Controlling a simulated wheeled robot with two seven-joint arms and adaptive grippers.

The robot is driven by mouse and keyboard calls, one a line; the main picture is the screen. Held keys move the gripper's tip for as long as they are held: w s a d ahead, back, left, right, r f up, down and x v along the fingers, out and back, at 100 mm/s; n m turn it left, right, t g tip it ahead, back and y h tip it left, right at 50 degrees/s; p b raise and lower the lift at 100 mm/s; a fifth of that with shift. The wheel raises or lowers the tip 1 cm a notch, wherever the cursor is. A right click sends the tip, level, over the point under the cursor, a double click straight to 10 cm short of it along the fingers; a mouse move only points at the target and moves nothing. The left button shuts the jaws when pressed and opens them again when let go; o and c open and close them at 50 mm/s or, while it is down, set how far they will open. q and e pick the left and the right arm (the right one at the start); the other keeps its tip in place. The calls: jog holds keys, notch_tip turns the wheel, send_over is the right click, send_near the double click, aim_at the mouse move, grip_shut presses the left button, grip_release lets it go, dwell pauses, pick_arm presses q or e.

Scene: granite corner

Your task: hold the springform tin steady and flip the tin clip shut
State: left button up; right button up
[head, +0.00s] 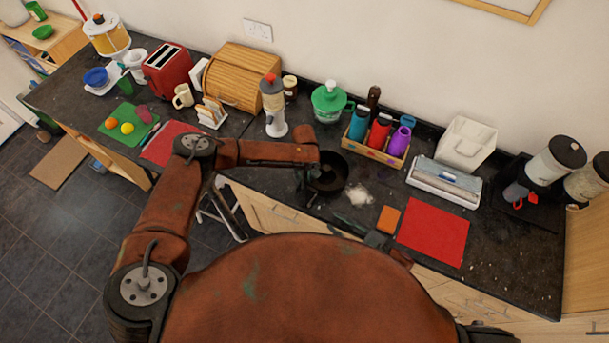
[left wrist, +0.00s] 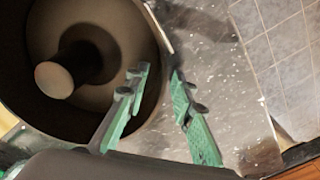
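The springform tin (head: 328,184) is a dark round pan on the counter, below the end of my left arm. In the left wrist view the tin (left wrist: 25,112) fills the left side, with a pale-ended post (left wrist: 54,80) inside it. My left gripper (head: 311,190) is at the tin's left side. Its green fingers (left wrist: 157,70) are apart at the tin's wall, one over the inside and one outside; I cannot tell whether they touch it. My right gripper (head: 355,226) is low by the counter's front edge, its fingers too small to read. I cannot make out the clip.
An orange block (head: 388,219) and a red mat (head: 433,231) are further right. A bottle crate (head: 374,152) and a white-orange grinder (head: 273,108) stand behind. The counter's front edge is close to both grippers.

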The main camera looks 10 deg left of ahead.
pick_arm(q)
grip_shut()
dwell(0.4)
